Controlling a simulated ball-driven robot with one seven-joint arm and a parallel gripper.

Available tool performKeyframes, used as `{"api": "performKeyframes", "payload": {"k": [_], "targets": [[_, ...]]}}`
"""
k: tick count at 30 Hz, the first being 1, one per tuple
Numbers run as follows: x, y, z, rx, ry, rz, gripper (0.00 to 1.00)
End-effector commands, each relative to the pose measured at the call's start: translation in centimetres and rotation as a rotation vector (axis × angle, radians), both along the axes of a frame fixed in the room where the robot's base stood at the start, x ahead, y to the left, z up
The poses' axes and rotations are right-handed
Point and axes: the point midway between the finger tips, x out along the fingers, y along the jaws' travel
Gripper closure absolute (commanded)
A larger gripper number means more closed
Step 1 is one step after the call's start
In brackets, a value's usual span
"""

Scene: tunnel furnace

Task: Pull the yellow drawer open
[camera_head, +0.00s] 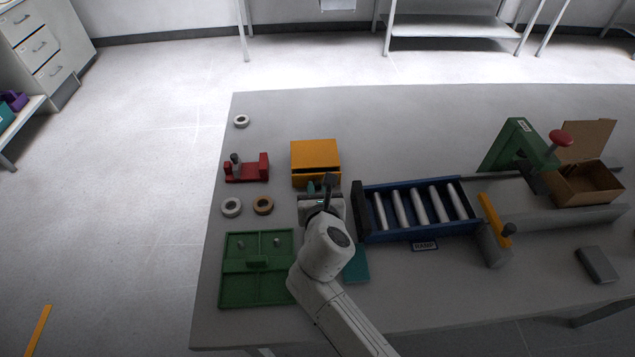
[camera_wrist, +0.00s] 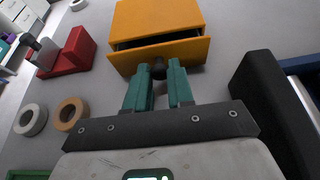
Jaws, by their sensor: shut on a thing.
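The yellow drawer unit (camera_head: 314,152) stands on the grey table, left of the blue roller tray. In the wrist view its yellow top (camera_wrist: 155,18) fills the upper middle. The yellow drawer front (camera_wrist: 185,53) stands out from the body, with a narrow dark gap behind its upper edge, so the drawer is partly open. A dark round knob (camera_wrist: 158,68) sits on the front. My gripper's teal fingers (camera_wrist: 158,78) are shut on the knob. In the head view my gripper (camera_head: 318,188) is just in front of the drawer, and my wrist hides part of it.
A red holder (camera_head: 248,168) and tape rolls (camera_head: 263,205) lie to the left. A green tray (camera_head: 231,272) is at front left. The blue roller tray (camera_head: 374,237) with a black end block (camera_wrist: 262,95) is close on the right. A teal plate (camera_head: 356,266) lies beside my arm.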

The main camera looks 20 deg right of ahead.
Motion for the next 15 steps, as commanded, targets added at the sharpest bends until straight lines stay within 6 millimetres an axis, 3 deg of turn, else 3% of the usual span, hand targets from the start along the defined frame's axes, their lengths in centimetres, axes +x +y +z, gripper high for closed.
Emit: {"api": "performKeyframes", "payload": {"k": [7,15], "targets": [[-4.6,1.5,0.1,-0.001,0.007,0.003,1.0],[-5.6,1.8,0.0,0.001,0.002,0.001,1.0]]}}
